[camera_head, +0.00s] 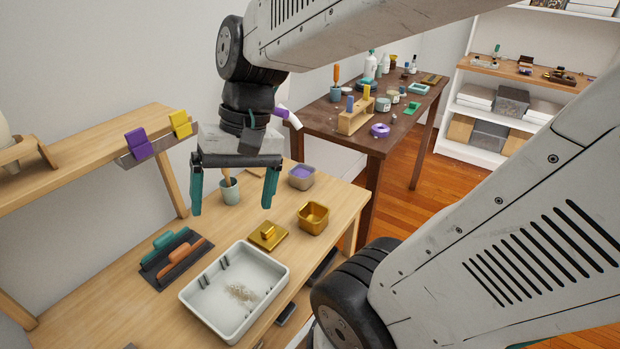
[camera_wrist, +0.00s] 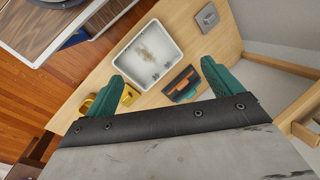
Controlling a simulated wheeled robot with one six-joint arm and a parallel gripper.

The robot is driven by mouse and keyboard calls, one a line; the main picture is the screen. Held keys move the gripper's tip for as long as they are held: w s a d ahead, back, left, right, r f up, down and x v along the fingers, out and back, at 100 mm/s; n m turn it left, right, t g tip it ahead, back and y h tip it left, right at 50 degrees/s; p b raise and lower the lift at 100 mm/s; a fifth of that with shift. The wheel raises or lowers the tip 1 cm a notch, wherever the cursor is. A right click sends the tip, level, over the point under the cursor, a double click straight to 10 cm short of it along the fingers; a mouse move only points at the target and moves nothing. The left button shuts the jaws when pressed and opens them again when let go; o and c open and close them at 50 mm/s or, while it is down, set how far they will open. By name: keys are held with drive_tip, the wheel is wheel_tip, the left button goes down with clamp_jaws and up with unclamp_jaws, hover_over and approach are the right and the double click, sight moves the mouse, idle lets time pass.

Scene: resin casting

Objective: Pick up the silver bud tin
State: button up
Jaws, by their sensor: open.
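A small grey, silver-looking tin (camera_head: 301,183) with purple contents stands open on the light wooden bench in the head view, behind the gold tin; I take it for the silver bud tin. It does not show in the wrist view. My gripper (camera_head: 232,202) hangs above the bench, left of this tin, with its two teal fingers spread wide and nothing between them. The fingers also show in the wrist view (camera_wrist: 163,72). A flat grey square piece with a small handle (camera_wrist: 208,16), perhaps a lid, lies on the bench in the wrist view.
A gold tin (camera_head: 313,220) and gold lid (camera_head: 268,238) stand near the grey tin. A white tray (camera_head: 190,297), a dark mat with teal and orange tools (camera_head: 177,262) and a cup (camera_head: 230,192) share the bench. A shelf (camera_head: 80,160) rises at left.

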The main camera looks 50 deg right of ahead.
drive_tip(key=w+d+f+m+t+y, duration=0.3)
drive_tip(key=w+d+f+m+t, duration=0.15)
drive_tip(key=w+d+m, duration=0.4)
drive_tip(key=w+d+f+m+t+y, duration=0.25)
drive_tip(key=w+d+f+m, duration=0.35)
drive_tip(key=w, duration=0.4)
drive_tip(key=m+t+h, duration=0.6)
drive_tip(key=m+h, duration=0.2)
drive_tip(key=m, duration=0.8)
approach(294, 171)
drive_tip(key=shift+a, duration=0.2)
drive_tip(key=shift+w+d+f, duration=0.15)
drive_tip(key=shift+w+f, duration=0.05)
drive_tip(key=x, duration=0.7)
drive_tip(key=shift+d+f, duration=0.1)
drive_tip(key=shift+f, duration=0.05)
drive_tip(key=c, duration=1.2)
drive_tip(key=shift+o, duration=0.2)
